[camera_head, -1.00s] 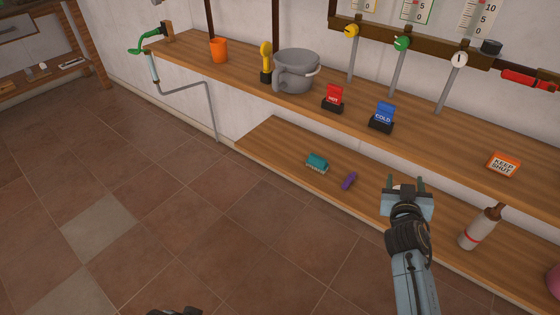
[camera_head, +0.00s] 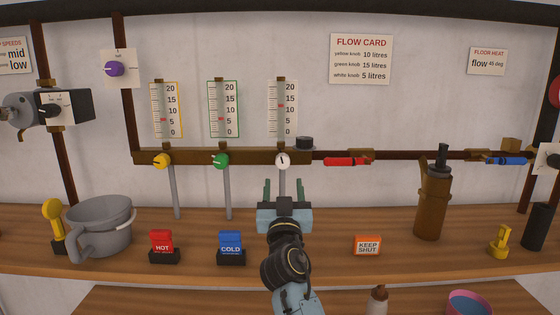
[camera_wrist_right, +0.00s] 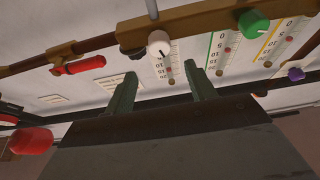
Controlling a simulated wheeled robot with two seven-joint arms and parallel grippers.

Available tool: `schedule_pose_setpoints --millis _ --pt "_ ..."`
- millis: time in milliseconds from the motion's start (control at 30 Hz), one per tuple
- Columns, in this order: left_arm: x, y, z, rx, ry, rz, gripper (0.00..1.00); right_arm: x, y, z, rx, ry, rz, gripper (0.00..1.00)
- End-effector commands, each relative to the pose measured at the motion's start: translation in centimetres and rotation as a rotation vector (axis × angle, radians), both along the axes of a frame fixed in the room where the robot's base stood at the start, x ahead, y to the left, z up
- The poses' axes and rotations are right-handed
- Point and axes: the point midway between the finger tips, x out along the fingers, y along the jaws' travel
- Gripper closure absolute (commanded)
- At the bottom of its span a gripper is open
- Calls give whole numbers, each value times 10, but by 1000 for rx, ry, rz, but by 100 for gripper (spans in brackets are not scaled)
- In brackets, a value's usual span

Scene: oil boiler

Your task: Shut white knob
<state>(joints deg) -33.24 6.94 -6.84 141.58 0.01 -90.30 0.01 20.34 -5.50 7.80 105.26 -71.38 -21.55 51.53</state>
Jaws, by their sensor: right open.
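The white knob (camera_head: 282,160) sits on the brown manifold rail (camera_head: 240,157) on the wall, below the right-hand gauge (camera_head: 283,108). It is round with a dark pointer mark. My right gripper (camera_head: 283,190) is open and empty, its green fingers pointing up just below the knob in the head view. In the right wrist view the white knob (camera_wrist_right: 159,42) is ahead, above and between the open fingers (camera_wrist_right: 160,88), not touching them. My left gripper is out of view.
The green knob (camera_head: 221,161) and yellow knob (camera_head: 162,161) are to the left on the rail. A red-handled valve (camera_head: 346,161) is to the right. The shelf holds a grey pot (camera_head: 98,228), HOT (camera_head: 162,246) and COLD (camera_head: 231,246) blocks, a KEEP SHUT sign (camera_head: 367,245) and a brown bottle (camera_head: 432,200).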

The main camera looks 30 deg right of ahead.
Motion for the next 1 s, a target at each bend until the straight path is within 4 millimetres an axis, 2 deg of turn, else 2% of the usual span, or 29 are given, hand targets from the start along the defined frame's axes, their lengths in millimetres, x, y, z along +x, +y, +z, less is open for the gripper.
schedule_pose_setpoints --millis 200,433,600,900,1000 --pt "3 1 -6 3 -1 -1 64 38 -25 20 -3 -1 -3 45" --pt "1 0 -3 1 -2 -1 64 67 -41 32 -1 0 0 45" --pt "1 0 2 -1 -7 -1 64 76 -47 36 0 1 0 45" --pt "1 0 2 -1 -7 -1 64 78 -48 37 0 1 0 45" --pt "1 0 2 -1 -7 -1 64 78 -48 37 0 1 0 56"
